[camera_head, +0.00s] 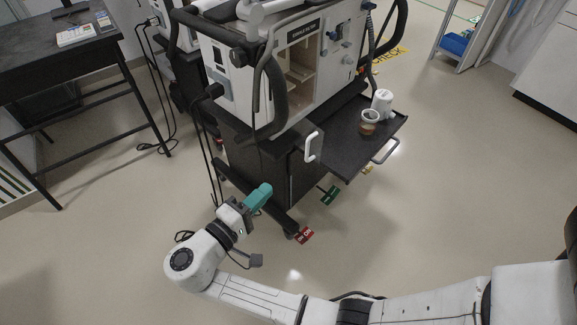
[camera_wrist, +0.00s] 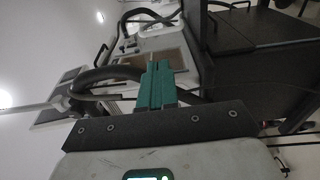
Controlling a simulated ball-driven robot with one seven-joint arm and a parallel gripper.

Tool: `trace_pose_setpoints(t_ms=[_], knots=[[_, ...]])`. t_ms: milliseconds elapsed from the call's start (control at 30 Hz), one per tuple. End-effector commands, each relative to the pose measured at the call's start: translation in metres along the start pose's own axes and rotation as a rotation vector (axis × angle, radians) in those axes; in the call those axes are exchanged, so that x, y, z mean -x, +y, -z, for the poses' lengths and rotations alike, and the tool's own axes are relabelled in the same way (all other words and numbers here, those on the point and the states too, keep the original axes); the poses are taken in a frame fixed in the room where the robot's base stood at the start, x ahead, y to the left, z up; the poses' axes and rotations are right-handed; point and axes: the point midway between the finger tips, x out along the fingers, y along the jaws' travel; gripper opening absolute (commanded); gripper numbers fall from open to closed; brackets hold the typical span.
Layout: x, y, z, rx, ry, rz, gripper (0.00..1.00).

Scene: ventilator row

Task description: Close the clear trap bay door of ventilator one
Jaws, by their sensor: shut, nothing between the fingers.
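The ventilator (camera_head: 232,62) stands on a dark cart at the centre of the head view. Its trap bay (camera_head: 300,65) is open at the front, with pale shelves inside. A white handle (camera_head: 312,147) stands out below and in front of the bay, apparently on the swung-open clear door; the clear panel itself is hard to make out. My gripper (camera_head: 260,196) has teal fingers, shut and empty, low in front of the cart and lower left of the handle. In the wrist view the shut fingers (camera_wrist: 158,85) point toward the ventilator, which appears turned sideways.
A black pull-out shelf (camera_head: 345,138) sticks out to the right, holding a white container (camera_head: 381,102) and a brown-filled cup (camera_head: 368,122). Red (camera_head: 304,235) and green (camera_head: 330,195) tags mark the cart's feet. A dark desk (camera_head: 70,65) stands left. Floor at right is clear.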

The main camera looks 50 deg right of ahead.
Motion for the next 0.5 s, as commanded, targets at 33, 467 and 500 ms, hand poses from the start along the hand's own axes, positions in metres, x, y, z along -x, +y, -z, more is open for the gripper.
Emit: trace_pose_setpoints(t_ms=[33,467,500], knots=[[-0.007,0.000,-0.001,0.001,-0.005,0.001,0.00],[-0.088,-0.001,-0.002,0.002,-0.007,0.004,0.00],[-0.095,-0.001,-0.003,0.001,-0.007,0.004,0.00]])
